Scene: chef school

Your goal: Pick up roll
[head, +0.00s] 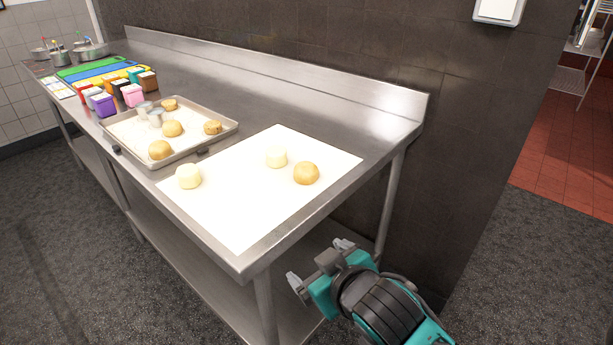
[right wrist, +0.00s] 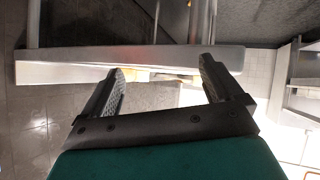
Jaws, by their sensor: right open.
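A golden-brown roll (head: 306,173) sits on a white sheet (head: 240,230) at the near end of the steel table. Two pale dough balls lie on the same sheet, one left (head: 188,176) and one at the back (head: 276,157). More brown rolls, such as this one (head: 160,150), sit in a metal tray (head: 190,152) to the left. My right gripper (head: 318,262) is open and empty, beside the table's near end and below its top. In the right wrist view, its fingers (right wrist: 160,78) are apart with the table edge beyond them. My left gripper is not in view.
The steel table (head: 300,95) has a raised back edge against a dark tiled wall. Coloured containers (head: 132,95) and cutting boards (head: 95,68) stand farther along it. A table leg (head: 390,205) is close to my right gripper.

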